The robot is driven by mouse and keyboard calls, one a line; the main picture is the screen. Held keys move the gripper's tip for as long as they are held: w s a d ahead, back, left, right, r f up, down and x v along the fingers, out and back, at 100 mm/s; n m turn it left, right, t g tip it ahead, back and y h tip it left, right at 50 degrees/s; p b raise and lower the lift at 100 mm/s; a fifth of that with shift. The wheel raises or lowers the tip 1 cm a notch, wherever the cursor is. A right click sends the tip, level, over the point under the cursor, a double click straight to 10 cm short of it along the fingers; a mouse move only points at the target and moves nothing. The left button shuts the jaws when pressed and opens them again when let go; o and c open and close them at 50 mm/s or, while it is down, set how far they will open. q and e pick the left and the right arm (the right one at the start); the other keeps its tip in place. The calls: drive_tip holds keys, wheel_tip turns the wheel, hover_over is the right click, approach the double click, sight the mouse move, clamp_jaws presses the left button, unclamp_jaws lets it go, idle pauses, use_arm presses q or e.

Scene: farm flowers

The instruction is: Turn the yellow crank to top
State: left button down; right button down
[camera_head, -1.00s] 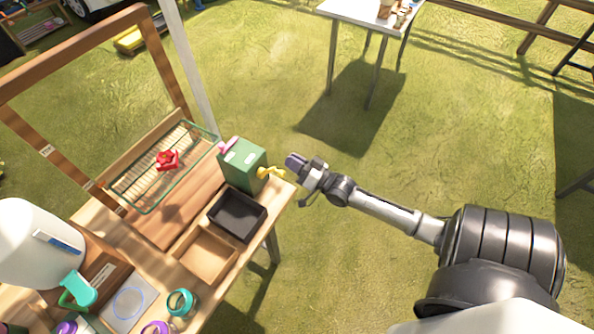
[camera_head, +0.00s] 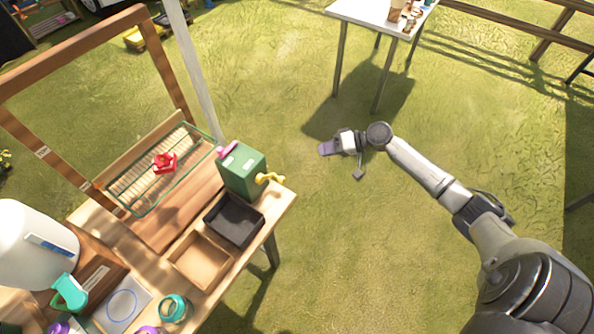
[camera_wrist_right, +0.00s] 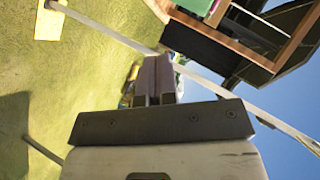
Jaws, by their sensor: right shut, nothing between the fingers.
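The yellow crank (camera_head: 270,179) sticks out from the right side of a green box (camera_head: 241,171) with a pink part on top. The box stands at the right edge of the wooden table. My right gripper (camera_head: 324,149) is shut and empty in the air, to the right of the crank and apart from it. In the right wrist view its fingers (camera_wrist_right: 153,80) lie together. That view shows part of a green thing at the top, but no crank that I can make out. My left gripper is not in view.
A black tray (camera_head: 256,224) and a wooden tray (camera_head: 178,262) sit in front of the box. A wire rack (camera_head: 146,209) with a red item (camera_head: 165,163) is at its left. A white post (camera_head: 192,70) stands behind. Open grass surrounds my right gripper.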

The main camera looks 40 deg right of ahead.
drive_tip(key=n, duration=0.2)
approach(269, 178)
drive_tip(key=w+d, duration=0.3)
drive_tip(key=shift+g, duration=0.3)
drive_tip(key=a+f, duration=0.3)
drive_tip(key=shift+a+f, duration=0.1)
drive_tip(key=shift+f, duration=0.15)
